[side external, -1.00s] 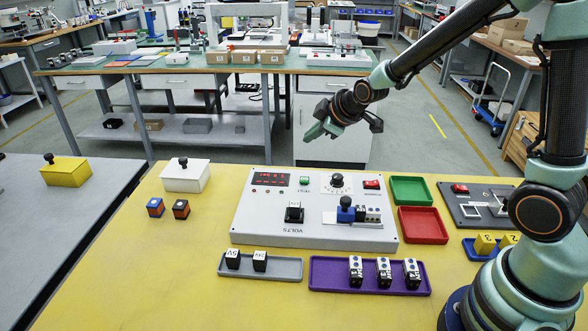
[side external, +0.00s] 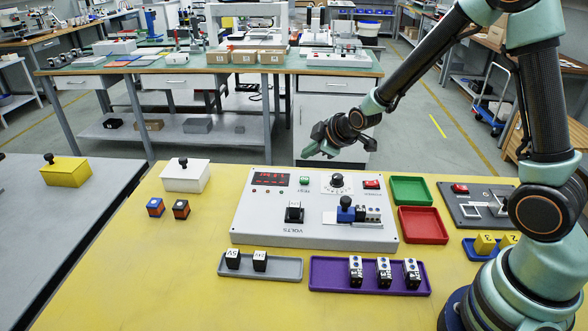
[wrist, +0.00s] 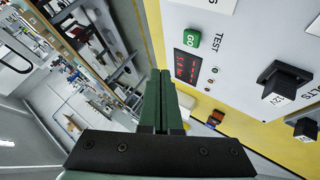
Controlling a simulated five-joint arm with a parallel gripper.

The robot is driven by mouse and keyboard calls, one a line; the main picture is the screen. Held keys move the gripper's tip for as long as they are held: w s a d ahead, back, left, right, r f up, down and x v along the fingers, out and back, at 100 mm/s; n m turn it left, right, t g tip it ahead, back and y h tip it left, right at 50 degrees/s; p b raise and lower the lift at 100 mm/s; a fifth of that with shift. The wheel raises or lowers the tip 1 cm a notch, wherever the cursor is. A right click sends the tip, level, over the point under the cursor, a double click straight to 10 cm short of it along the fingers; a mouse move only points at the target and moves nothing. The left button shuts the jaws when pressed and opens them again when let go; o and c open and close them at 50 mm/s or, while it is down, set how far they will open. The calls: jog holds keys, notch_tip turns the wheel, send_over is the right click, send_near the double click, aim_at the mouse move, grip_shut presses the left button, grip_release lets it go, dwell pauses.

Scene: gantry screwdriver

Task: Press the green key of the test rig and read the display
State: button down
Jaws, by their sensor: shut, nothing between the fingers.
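The test rig (side external: 250,215) is a pale grey panel on the yellow table. Its small green key (side external: 304,181) sits near the top edge, above the word TEST; in the wrist view the key (wrist: 192,39) is marked GO. The dark display (side external: 271,179) is left of the key and shows red characters too small to read surely; it also shows in the wrist view (wrist: 187,67). My gripper (side external: 308,154) is shut and empty. In the side view its tip appears just above the rig's back edge, apart from the key. In the wrist view the fingers (wrist: 161,78) lie beside the display.
The rig also carries a black dial (side external: 337,180), a red switch (side external: 371,184), a black knob block (side external: 294,213) and a blue-knobbed clamp (side external: 346,211). Green (side external: 411,180) and red (side external: 439,237) trays stand right. A purple tray (side external: 322,287) with labelled blocks lies in front.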

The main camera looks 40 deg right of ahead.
aim_at(308, 180)
jog(key=shift+f, duration=2.4)
jog(key=shift+f, duration=0.15)
jog(key=shift+f, duration=0.25)
jog(key=shift+f, duration=0.45)
dwell(0.8)
jog(key=shift+r, duration=0.85)
jog(key=shift+r, duration=2.55)
